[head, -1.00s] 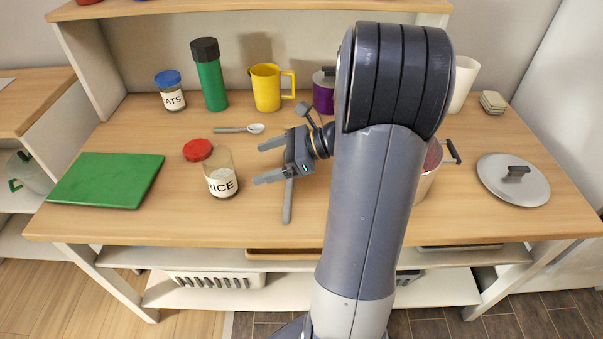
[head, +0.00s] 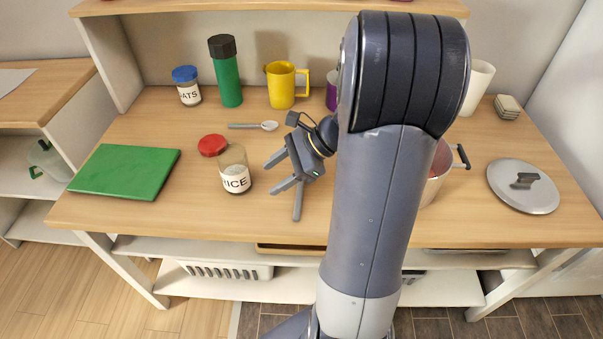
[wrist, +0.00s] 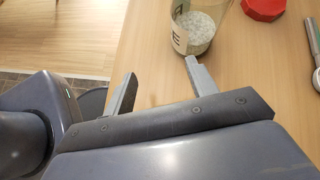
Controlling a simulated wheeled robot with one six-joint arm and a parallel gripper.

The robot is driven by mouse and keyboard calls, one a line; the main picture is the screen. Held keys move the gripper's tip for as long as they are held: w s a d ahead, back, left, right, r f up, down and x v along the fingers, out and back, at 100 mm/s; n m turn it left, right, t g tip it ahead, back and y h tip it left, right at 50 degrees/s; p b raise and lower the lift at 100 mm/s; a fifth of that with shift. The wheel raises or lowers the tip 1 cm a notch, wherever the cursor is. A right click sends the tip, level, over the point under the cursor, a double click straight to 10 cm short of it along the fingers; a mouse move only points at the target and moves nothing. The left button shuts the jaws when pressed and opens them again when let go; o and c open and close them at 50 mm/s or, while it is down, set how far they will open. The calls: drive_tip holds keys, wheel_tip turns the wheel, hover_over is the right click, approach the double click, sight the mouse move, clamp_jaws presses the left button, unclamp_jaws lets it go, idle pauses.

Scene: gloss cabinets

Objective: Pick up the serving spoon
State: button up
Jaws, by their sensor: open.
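A spoon (head: 255,126) with a grey handle and pale bowl lies flat toward the back of the counter, bowl to the right. Its handle (wrist: 313,45) also shows at the wrist view's right edge. A second grey handle (head: 298,205) points to the front edge beneath my gripper; its other end is hidden, so I cannot tell what utensil it is. My gripper (head: 271,177) is open and empty, right of the rice jar and in front of the spoon, apart from it. In the wrist view its fingers (wrist: 160,69) stand apart over bare wood.
The rice jar (head: 236,182) stands close left of my fingers, with a red lid (head: 212,145) beside it. A green board (head: 125,172) lies left. A yellow pitcher (head: 281,86) and green bottle (head: 226,80) stand behind the spoon. A pot lid (head: 523,186) lies right.

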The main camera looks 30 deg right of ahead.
sight(299, 195)
drive_tip(key=s+n+g+h+p, duration=0.1)
drive_tip(key=n, duration=0.1)
drive_tip(key=s+r+n+g+h+p, duration=0.1)
drive_tip(key=n+h, duration=0.1)
drive_tip(key=s+r+n+g+h+p, duration=0.1)
drive_tip(key=n+p, duration=0.1)
drive_tip(key=n, duration=0.1)
drive_tip(key=shift+s+d+h, duration=0.1)
drive_tip(key=shift+d+h, duration=0.1)
drive_tip(key=shift+h, duration=0.1)
drive_tip(key=shift+c, duration=1.3)
drive_tip(key=d+r+n+h+p, duration=0.3)
drive_tip(key=n+h, duration=0.2)
drive_tip(key=n, duration=0.1)
drive_tip(key=shift+g, duration=0.4)
drive_tip(key=f, duration=0.5)
drive_tip(key=shift+d+f+b, duration=0.2)
drive_tip(key=shift+f+b, duration=0.05)
drive_tip(key=shift+b, duration=0.15)
drive_tip(key=shift+w+d+f, duration=0.1)
drive_tip(key=shift+w+f, duration=0.1)
drive_tip(key=shift+f, duration=1.15)
drive_tip(key=shift+w+d+f, duration=0.1)
drive_tip(key=shift+w+f, duration=0.1)
drive_tip(key=shift+f, duration=1.15)
drive_tip(key=shift+c, duration=0.2)
clamp_jaws()
